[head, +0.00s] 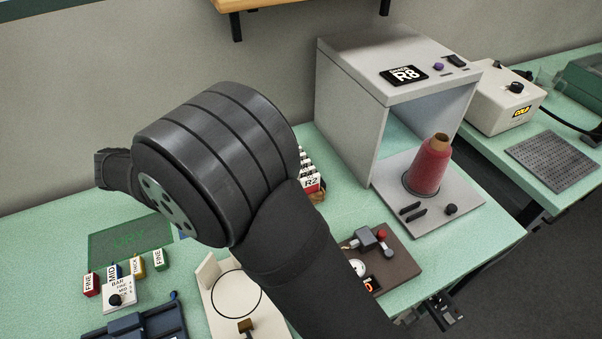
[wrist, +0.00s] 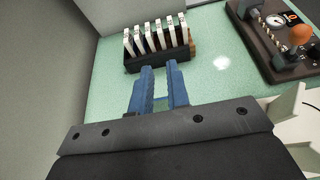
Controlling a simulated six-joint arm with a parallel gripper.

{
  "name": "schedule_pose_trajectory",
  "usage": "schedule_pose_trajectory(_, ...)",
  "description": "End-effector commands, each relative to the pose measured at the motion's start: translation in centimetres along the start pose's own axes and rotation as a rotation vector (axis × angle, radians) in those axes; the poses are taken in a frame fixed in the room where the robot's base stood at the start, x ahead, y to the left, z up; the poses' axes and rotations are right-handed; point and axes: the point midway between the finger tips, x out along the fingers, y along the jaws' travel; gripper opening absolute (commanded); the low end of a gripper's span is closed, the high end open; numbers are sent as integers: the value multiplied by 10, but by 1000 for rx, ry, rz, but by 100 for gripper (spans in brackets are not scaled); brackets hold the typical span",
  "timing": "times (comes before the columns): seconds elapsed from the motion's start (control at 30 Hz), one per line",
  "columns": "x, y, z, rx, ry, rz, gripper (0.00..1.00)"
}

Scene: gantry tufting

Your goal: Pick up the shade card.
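Several upright white shade cards (wrist: 157,36) stand in a row in a dark rack (wrist: 188,54) at the top of the wrist view. In the head view, my arm partly hides the row; the front card (head: 311,184) reads R2, and the other labels are too small to read. My gripper (wrist: 159,67) has two blue fingers, apart with bare green table showing between them. They point toward the rack, with the tips just short of its near side in the picture. My gripper is hidden behind my arm in the head view.
A grey booth (head: 345,115) bears a black sign (head: 404,75) reading R8; a red yarn cone (head: 428,168) stands before it. A brown gauge block (head: 383,258) sits near the rack. Small labelled blocks (head: 113,272) and a cream stand (head: 222,305) lie front left. A wall rises behind the table.

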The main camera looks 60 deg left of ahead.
Motion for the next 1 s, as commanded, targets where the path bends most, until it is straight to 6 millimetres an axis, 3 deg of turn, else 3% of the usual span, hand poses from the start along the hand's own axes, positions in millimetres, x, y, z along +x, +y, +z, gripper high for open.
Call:
schedule_pose_trajectory(0.5,102,0,1,-1,-1,-3,15)
schedule_pose_trajectory(0.87,128,0,0,0,0,-3,15)
schedule_pose_trajectory(1.0,148,1,1,-1,0,-5,15)
